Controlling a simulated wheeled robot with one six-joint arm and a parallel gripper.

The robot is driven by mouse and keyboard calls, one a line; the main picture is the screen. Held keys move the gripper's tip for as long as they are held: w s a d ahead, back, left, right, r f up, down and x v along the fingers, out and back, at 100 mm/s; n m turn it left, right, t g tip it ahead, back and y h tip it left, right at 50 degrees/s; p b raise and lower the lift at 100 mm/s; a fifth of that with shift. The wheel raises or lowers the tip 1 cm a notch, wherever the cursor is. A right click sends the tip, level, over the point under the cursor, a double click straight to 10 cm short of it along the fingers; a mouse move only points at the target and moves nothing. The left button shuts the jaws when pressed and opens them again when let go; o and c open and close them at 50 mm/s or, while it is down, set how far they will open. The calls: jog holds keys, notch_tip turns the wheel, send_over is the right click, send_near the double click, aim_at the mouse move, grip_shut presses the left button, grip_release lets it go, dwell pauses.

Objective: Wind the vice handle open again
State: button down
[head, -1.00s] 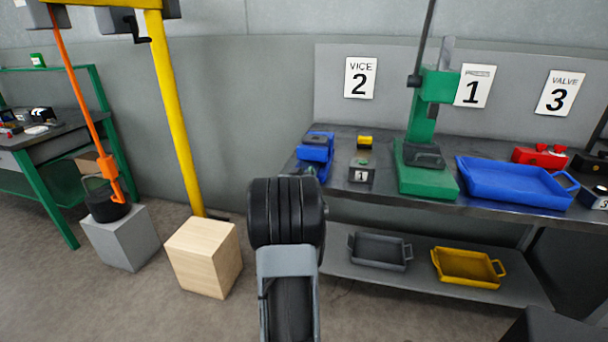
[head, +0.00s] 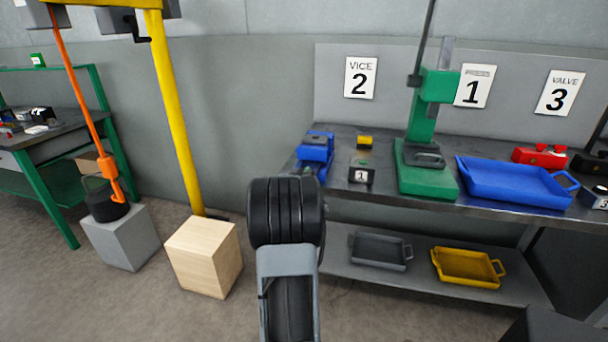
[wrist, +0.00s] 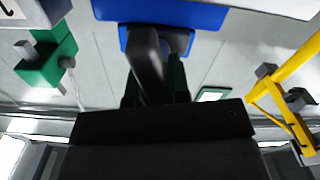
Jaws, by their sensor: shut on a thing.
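The blue vice (head: 316,152) sits at the left end of the grey bench, below the "VICE 2" sign. In the wrist view its blue body (wrist: 205,17) fills the top middle, with a dark handle (wrist: 148,58) running down from it. My gripper (wrist: 157,86) is shut on this handle, with a finger on either side of it. In the head view my arm hides the gripper and the handle.
A small block marked 1 (head: 361,172), the green press (head: 428,180) and a blue tray (head: 512,184) stand on the bench to the right. Grey (head: 380,262) and yellow trays (head: 468,283) lie on the shelf below. A wooden block (head: 203,258) and yellow post (head: 177,115) stand left.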

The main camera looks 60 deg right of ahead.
jog(key=shift+w+a+f+n+p, duration=0.15)
jog(key=shift+n+p, duration=0.25)
jog(key=shift+n, duration=1.35)
jog(key=shift+w+d+f+n+p, duration=0.15)
jog(key=shift+n+p, duration=0.2)
jog(key=shift+n, duration=1.4)
jog(key=shift+a+r, duration=0.1)
jog(key=c, duration=1.1)
grip_release()
jog(key=shift+a, duration=0.1)
jog(key=v, duration=1.3)
jog(key=shift+a, duration=0.3)
